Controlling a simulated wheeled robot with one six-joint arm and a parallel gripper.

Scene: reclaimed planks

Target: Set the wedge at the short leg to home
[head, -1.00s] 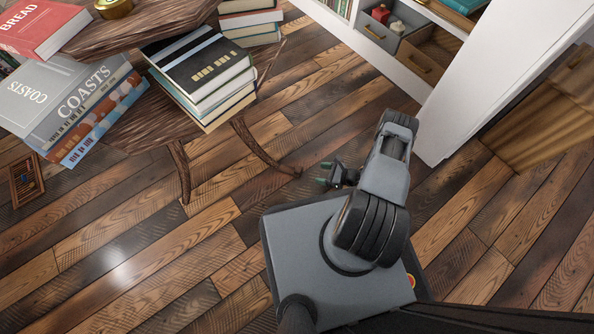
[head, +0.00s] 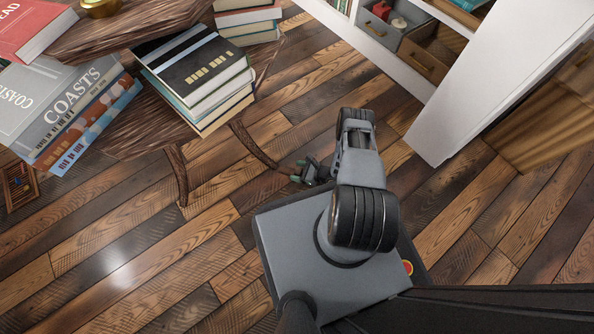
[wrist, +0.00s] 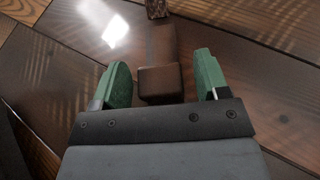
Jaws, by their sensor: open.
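In the wrist view a brown wedge (wrist: 160,82) lies on the floor, its thick blunt end toward me and its length running away to the leg foot (wrist: 157,8) at the top edge. My gripper (wrist: 162,74) is open, its green fingers on either side of the wedge's thick end with gaps on both sides. Whether the wedge's thin tip touches the foot or lies under it I cannot tell. In the head view my gripper (head: 298,171) is low by the foot of the curved right leg (head: 254,146); I cannot make out the wedge there.
The wooden table (head: 150,126) carries heavy stacks of books (head: 200,75) close to its edge. A second leg (head: 179,178) stands to the left. A white cabinet (head: 465,90) stands at the right. A small frame (head: 18,185) lies at far left. The plank floor in front is clear.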

